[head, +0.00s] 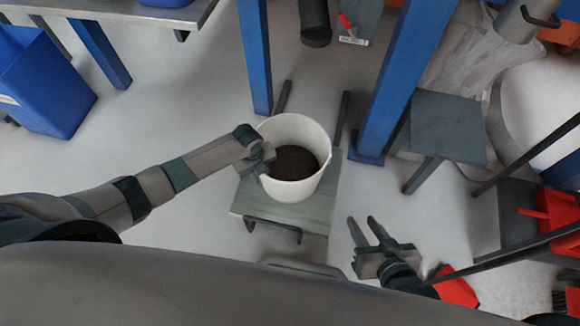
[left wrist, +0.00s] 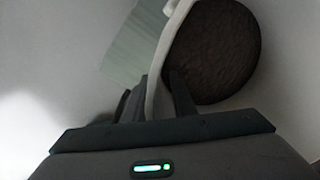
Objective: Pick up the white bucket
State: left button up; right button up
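The white bucket (head: 318,181) holds dark granular material (head: 295,162) and stands upright on a small grey-green platform (head: 290,217) in the head view. My left gripper (head: 262,160) is at the bucket's left rim. In the left wrist view, the bucket wall (left wrist: 157,95) lies between the fingers of my left gripper (left wrist: 163,90), one finger inside and one outside; they look closed on it. My right gripper (head: 362,219) is open and empty, right of and in front of the platform.
Blue posts (head: 256,60) and (head: 405,75) stand behind the bucket. A grey plate on legs (head: 448,126) is to the right. A blue bin (head: 45,85) is at the far left. Red items (head: 555,220) lie at the right. Open floor lies left of the platform.

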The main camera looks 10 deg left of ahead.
dwell(0.4)
pick_arm(q)
grip_shut()
dwell(1.0)
jog(key=shift+w+r, duration=0.1)
jog(key=shift+r, duration=0.05)
